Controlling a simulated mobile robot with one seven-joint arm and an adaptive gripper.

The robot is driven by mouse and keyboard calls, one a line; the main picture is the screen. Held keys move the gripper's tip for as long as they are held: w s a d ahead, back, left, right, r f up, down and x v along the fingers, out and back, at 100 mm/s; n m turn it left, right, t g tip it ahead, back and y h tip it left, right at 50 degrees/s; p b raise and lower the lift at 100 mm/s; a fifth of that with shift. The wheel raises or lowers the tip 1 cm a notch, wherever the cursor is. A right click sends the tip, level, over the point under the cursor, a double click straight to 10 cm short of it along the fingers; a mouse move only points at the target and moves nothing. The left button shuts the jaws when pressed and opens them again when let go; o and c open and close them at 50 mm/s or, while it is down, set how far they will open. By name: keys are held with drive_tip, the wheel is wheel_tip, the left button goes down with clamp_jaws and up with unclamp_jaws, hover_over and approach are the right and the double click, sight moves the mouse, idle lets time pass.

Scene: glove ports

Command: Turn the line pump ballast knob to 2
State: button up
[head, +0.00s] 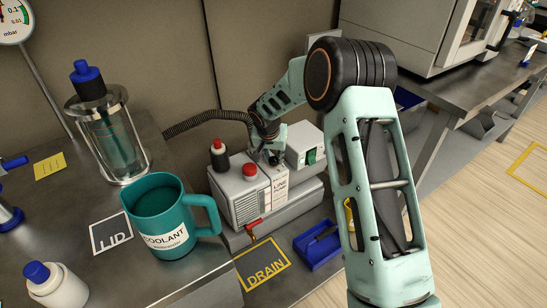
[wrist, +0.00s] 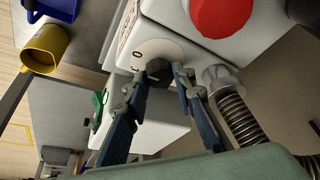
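The line pump (head: 234,196) is a light grey box on the bench, with a label reading "LINE" at its right end. In the wrist view its black ballast knob (wrist: 158,70) sits on a white round dial plate (wrist: 150,48). A "0" shows on the plate; I cannot read the other marks or the knob's pointer. My gripper (wrist: 160,76) is open, with one fingertip on each side of the knob and small gaps showing. In the head view my gripper (head: 268,155) is over the pump's top and hides the knob.
A ribbed hose (head: 205,119) runs behind the pump. A teal coolant jug (head: 158,205) stands at left, a blue holder (head: 318,246) at right.

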clamp_jaws()
drive_tip(key=shift+n+p, duration=0.3)
drive_tip(key=n+p, duration=0.1)
drive_tip(key=n+y+p, duration=0.1)
drive_tip(key=n+p, duration=0.1)
drive_tip(key=n+y+p, duration=0.1)
drive_tip(key=shift+d+r, duration=0.25)
drive_tip(key=n+p, duration=0.2)
drive_tip(key=n+g+y+p, duration=0.1)
drive_tip(key=n+p, duration=0.1)
drive_tip(key=shift+f+n+y, duration=0.1)
drive_tip(key=shift+n+y, duration=0.2)
drive_tip(key=shift+n, duration=0.1)
drive_tip(key=n, duration=0.1)
drive_tip(key=n+g+y, duration=0.1)
drive_tip(key=n, duration=0.1)
drive_tip(key=shift+w+d+f+n+p, duration=0.1)
drive_tip(key=shift+f+n+p, duration=0.1)
drive_tip(key=shift+n+p, duration=0.1)
drive_tip(key=n+g+b, duration=0.1)
drive_tip(key=n, duration=0.2)
drive_tip(key=shift+w+f+y, duration=0.1)
drive_tip(key=shift+y, duration=0.2)
drive_tip(key=shift+n+g+b, duration=0.3)
drive_tip(key=shift+n+b, duration=0.25)
drive_tip(key=shift+n, duration=0.35)
